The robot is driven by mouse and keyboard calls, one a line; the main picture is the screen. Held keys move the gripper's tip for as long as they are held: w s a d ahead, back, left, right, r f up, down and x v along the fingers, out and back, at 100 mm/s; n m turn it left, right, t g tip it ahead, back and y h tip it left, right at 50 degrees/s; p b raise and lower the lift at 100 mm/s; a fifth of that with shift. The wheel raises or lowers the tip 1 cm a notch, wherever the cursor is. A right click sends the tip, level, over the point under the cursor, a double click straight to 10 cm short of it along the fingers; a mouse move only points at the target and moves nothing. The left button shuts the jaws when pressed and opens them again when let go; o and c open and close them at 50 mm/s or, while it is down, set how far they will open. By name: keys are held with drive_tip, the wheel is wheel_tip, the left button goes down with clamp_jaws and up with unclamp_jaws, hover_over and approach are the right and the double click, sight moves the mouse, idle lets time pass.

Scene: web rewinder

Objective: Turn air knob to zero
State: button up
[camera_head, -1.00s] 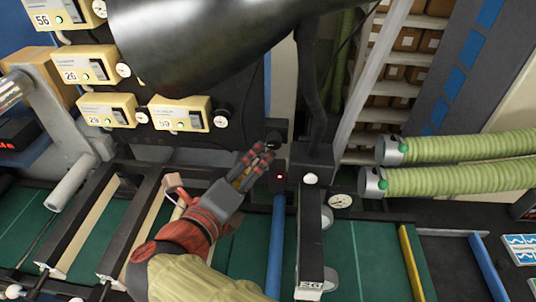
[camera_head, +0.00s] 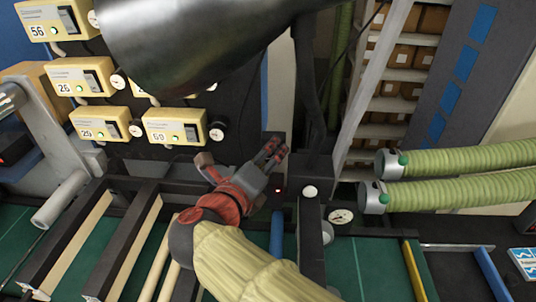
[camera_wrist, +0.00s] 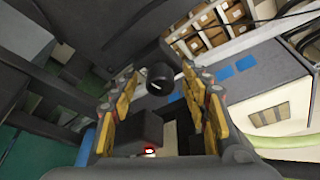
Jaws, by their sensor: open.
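A round black knob (camera_wrist: 160,79) with a small white mark shows in the wrist view. It appears between the fingertips of my gripper (camera_wrist: 161,77), but I cannot tell whether they touch it. The fingers are apart. In the head view my gripper (camera_head: 271,152) is beside the dark post, just above a small red light (camera_head: 278,190). My gripper hides the knob there. A dark box (camera_wrist: 142,132) with a lit spot sits below the knob in the wrist view.
Yellow control boxes (camera_head: 174,126) with dials hang on the dark panel at left. A round gauge (camera_head: 341,216) sits right of the post. Ribbed green hoses (camera_head: 460,155) run at right.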

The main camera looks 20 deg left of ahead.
drive_tip(key=shift+w+f, duration=0.1)
drive_tip(key=shift+w, duration=0.25)
drive_tip(key=shift+c, duration=0.3)
drive_tip(key=c, duration=1.1)
drive_tip(key=n, duration=0.1)
drive_tip(key=n+t+h, duration=0.1)
drive_tip(key=n, duration=0.1)
drive_tip(key=shift+f+n, duration=0.2)
drive_tip(key=shift+n, duration=0.1)
drive_tip(key=o, duration=1.2)
drive_tip(key=shift+c, duration=0.2)
